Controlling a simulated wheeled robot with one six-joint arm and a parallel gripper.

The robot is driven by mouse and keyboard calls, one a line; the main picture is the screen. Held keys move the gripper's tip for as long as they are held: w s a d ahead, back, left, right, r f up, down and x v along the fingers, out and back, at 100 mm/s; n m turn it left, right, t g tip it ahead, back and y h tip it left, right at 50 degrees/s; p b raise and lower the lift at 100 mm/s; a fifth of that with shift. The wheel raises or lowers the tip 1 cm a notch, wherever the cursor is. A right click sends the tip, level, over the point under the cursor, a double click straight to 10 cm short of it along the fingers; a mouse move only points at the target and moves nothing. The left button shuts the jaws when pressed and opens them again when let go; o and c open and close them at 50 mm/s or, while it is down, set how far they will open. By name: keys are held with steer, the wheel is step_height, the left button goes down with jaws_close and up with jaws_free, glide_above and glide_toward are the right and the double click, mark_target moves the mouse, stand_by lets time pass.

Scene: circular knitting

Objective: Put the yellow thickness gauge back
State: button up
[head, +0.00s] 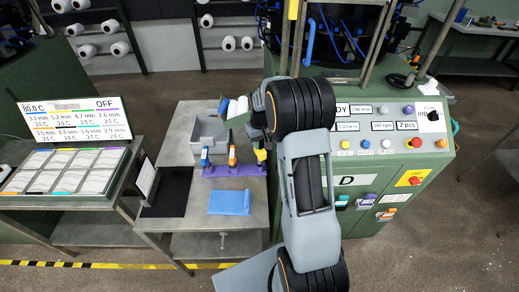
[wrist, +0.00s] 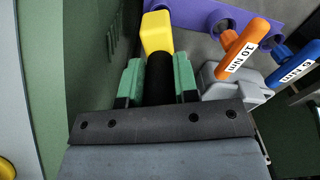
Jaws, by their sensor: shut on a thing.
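The yellow thickness gauge shows in the wrist view with a yellow block end (wrist: 157,32) and a black body (wrist: 159,75). My gripper (wrist: 158,80) has its green fingers on both sides of the black body and is shut on it. The yellow end points at the left end of the purple rack (wrist: 190,10), overlapping a round holder there; I cannot tell whether it is seated. In the head view the yellow part (head: 261,155) shows at the right end of the purple rack (head: 235,170). My arm hides most of the gripper there.
An orange 10 Nm tool (wrist: 242,50) and a blue 5 Nm tool (wrist: 294,64) stand in the rack beside the gauge. A grey bin (head: 207,131) stands behind the rack, and a blue pad (head: 230,202) lies in front. The green machine (head: 400,150) is close on the right.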

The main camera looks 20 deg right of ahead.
steer(key=shift+f+p, duration=0.3)
steer(key=shift+f, duration=1.8)
steer(key=o, duration=1)
